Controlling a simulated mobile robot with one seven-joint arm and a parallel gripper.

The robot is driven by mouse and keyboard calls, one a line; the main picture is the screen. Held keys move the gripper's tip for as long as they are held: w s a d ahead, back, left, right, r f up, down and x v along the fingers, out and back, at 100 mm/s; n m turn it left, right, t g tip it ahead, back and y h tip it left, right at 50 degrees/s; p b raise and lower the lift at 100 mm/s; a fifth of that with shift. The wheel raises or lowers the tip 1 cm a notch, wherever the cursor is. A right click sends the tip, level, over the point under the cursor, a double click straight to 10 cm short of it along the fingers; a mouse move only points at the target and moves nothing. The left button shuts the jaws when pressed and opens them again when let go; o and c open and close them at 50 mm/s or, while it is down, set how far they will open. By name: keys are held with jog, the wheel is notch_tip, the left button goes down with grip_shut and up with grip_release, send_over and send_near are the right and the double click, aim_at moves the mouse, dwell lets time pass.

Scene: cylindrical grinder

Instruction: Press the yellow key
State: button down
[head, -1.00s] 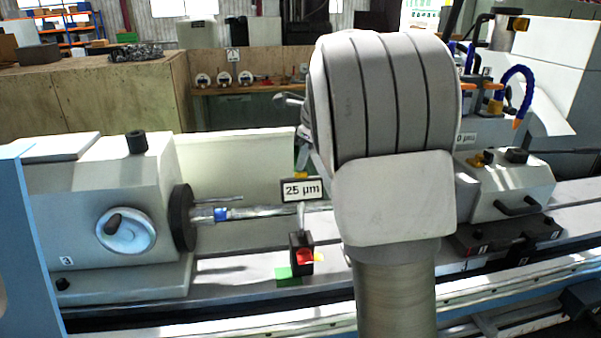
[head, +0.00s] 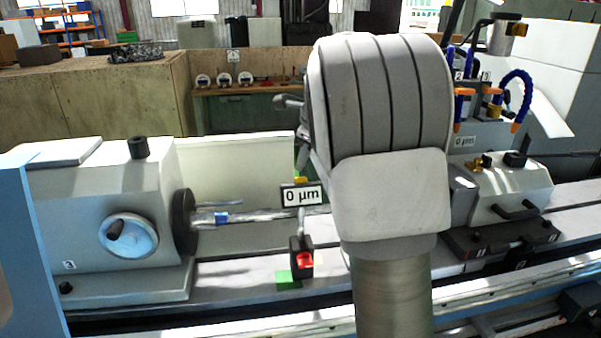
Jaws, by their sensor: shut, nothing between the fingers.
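A small yellow patch (head: 300,180) shows just above a sign reading "0 µm" (head: 303,195), close to the left edge of my arm. I cannot tell whether it is the yellow key. Below the sign stands a small black block (head: 296,248) with a red key (head: 305,260) on its front and a green piece (head: 287,280) at its foot. No yellow shows clearly beside the red key. My arm's large grey links fill the middle of the head view. My gripper is hidden behind them, so contact with any key cannot be seen.
The headstock with its handwheel (head: 128,236) stands on the left, with a shaft (head: 250,215) reaching right. Three dials (head: 224,79) sit on a rear bench.

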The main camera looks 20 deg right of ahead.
dwell(0.3)
jog(key=r+p, duration=0.1)
jog(key=p, duration=0.1)
jog(key=w+r+p, duration=0.1)
jog(key=r, duration=0.1)
jog(key=w+r+p, duration=0.1)
jog(key=p, duration=0.1)
jog(key=shift+d+r+p, duration=0.2)
jog(key=shift+r+p, duration=0.15)
jog(key=shift+s, duration=0.1)
dwell(0.5)
